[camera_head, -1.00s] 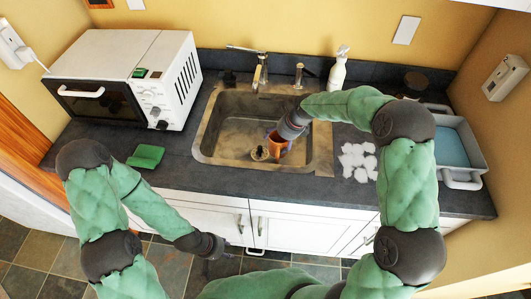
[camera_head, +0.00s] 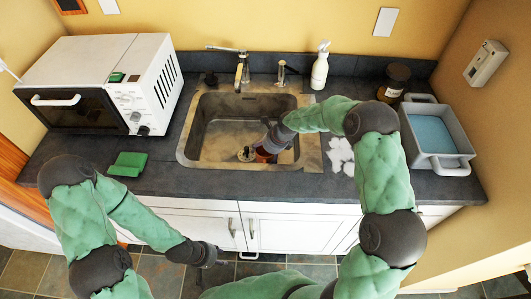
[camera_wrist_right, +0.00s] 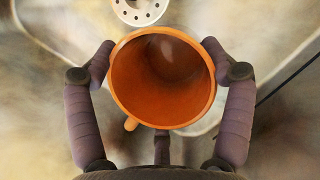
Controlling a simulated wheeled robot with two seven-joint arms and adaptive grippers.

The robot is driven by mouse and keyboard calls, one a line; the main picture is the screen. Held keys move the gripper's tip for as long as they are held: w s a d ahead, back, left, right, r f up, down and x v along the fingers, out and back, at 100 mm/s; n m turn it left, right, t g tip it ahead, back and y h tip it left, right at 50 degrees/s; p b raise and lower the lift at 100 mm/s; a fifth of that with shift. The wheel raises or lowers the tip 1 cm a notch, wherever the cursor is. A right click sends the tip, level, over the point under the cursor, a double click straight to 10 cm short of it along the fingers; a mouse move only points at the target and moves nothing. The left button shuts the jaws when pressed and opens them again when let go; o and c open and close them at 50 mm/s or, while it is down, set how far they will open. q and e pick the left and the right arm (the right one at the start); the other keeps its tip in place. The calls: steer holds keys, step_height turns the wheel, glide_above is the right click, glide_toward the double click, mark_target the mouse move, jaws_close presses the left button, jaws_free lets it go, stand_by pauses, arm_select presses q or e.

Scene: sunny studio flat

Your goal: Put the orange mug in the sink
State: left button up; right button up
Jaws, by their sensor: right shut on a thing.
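The orange mug (camera_wrist_right: 163,118) fills the middle of the right wrist view, its open mouth facing that camera and its inside empty. In the head view the mug (camera_head: 264,156) shows small, partly hidden by my right gripper (camera_head: 268,146). My right gripper (camera_wrist_right: 166,66) has its fingers closed on both sides of the mug. It holds the mug inside the outline of the metal sink (camera_head: 203,145), near the drain; I cannot tell whether the mug touches the bottom. My left gripper (camera_head: 208,256) is low in front of the cabinets, away from the sink; its fingers are too small to read.
A white microwave (camera_head: 100,85) and a green sponge (camera_head: 128,164) are left of the sink. The faucet (camera_head: 239,66) and a white spray bottle (camera_head: 320,68) stand behind it. Crumpled white pieces (camera_head: 340,152), a dark jar (camera_head: 395,82) and a grey tub (camera_head: 438,148) are at right.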

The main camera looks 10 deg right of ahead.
steer(key=shift+f, duration=0.15)
steer(key=o, duration=1.3)
steer(key=shift+d+r, duration=0.1)
steer(key=shift+r, duration=0.45)
steer(key=p+v, duration=0.3)
steer(key=v, duration=0.8)
steer(key=shift+s, duration=0.2)
